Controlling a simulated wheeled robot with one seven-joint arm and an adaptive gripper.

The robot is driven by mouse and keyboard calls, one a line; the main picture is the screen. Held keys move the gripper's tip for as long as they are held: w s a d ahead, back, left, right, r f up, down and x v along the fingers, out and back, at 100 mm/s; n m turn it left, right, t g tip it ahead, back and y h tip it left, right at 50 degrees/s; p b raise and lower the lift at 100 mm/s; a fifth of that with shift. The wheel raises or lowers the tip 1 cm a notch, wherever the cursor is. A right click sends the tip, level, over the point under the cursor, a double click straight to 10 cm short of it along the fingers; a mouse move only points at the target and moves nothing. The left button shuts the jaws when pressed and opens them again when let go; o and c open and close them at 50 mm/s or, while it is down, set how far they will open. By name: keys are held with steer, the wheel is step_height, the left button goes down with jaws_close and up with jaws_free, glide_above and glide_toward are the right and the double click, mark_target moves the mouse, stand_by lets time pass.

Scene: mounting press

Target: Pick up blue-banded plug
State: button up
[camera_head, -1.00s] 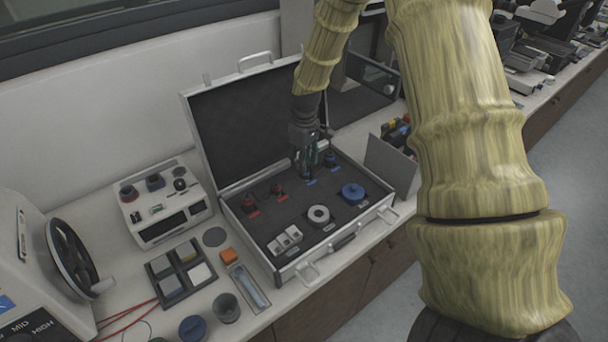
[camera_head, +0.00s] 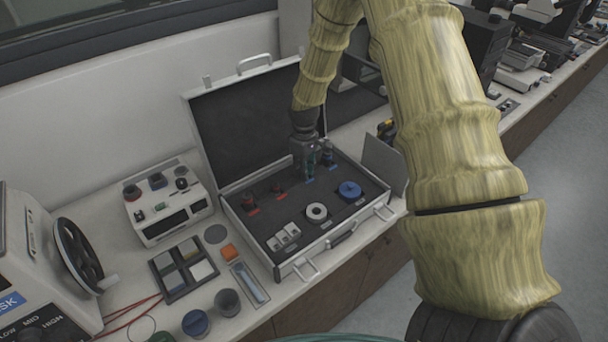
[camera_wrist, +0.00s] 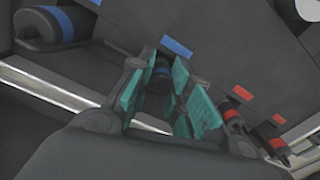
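The open case (camera_head: 290,258) holds two blue-banded plugs at its back right. One blue-banded plug (camera_wrist: 160,74) stands between the teal finger pads of my gripper (camera_wrist: 163,90) in the wrist view; its lower part is hidden. In the head view my gripper (camera_head: 311,168) points down into the case and hides this plug. The pads stand apart on either side of the plug, and I see no clear grip on it. The other blue-banded plug (camera_wrist: 64,24) lies at the upper left of the wrist view, just right of my gripper in the head view (camera_head: 328,156).
Two red-banded plugs (camera_wrist: 234,119) (camera_wrist: 275,140) sit on the other side of my gripper. A blue disc (camera_head: 350,190), a white ring (camera_head: 317,212) and white blocks (camera_head: 284,237) occupy the case front. The raised lid (camera_head: 250,125) stands close behind my arm.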

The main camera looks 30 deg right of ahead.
steer(key=shift+s+r, duration=0.1)
jaws_close()
steer(key=shift+r, duration=0.45)
step_height(320, 180, up, 9)
steer(key=b, duration=0.3)
